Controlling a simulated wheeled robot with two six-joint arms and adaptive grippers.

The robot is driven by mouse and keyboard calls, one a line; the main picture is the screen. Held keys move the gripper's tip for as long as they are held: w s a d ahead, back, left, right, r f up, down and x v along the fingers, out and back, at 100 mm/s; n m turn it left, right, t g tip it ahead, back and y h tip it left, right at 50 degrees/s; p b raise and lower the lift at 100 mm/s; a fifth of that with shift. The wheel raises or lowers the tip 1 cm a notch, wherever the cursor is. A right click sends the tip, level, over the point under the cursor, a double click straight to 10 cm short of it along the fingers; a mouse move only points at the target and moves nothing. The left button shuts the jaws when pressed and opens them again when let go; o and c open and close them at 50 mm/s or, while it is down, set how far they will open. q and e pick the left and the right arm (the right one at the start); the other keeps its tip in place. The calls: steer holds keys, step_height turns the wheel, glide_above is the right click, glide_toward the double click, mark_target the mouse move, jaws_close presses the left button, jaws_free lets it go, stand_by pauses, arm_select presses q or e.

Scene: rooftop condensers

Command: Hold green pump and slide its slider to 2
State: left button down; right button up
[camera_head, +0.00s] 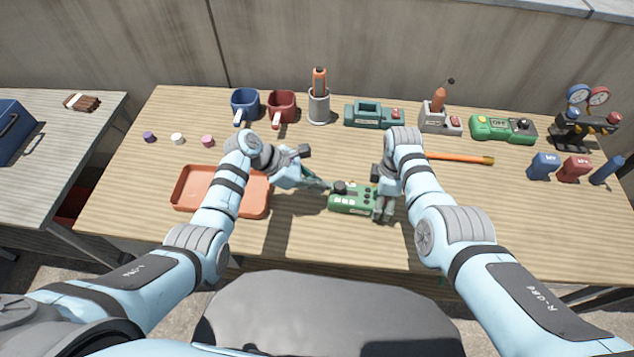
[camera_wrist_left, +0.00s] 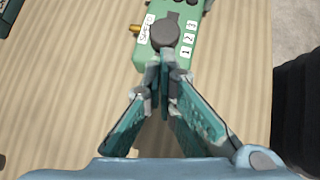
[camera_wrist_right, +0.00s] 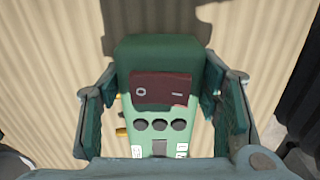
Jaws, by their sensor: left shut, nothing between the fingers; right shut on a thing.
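The green pump (camera_head: 350,199) lies on the wooden table in front of me, between my grippers. In the left wrist view the pump (camera_wrist_left: 196,50) shows a dark round slider knob (camera_wrist_left: 166,30) and labels 1, 2 and 3 along its side. In the right wrist view the pump (camera_wrist_right: 160,55) shows a dark red rocker switch (camera_wrist_right: 160,90) and several round black buttons. My right gripper (camera_head: 384,208) is shut around the pump's right end. My left gripper (camera_wrist_left: 165,72) is shut and empty, its tips right by the knob; I cannot tell if they touch it.
An orange tray (camera_head: 187,208) lies left of the pump. An orange stick (camera_head: 460,158) lies behind to the right. Mugs (camera_head: 245,104), a grey holder (camera_head: 319,106), and other green devices (camera_head: 503,129) line the back. The table front beside the pump is clear.

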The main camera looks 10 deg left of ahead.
arm_select(q)
steer(key=shift+d, duration=1)
steer(key=a, duration=0.3)
steer(key=s+a+r, duration=0.1)
steer(key=a, duration=0.1)
steer(key=v, duration=0.8)
steer(key=shift+s+a+r, duration=0.15)
steer(key=shift+a+r, duration=0.05)
steer(key=shift+r, duration=0.05)
arm_select(e)
steer(key=o, duration=1.8)
steer(key=o, duration=0.4)
steer(key=shift+o, duration=0.2)
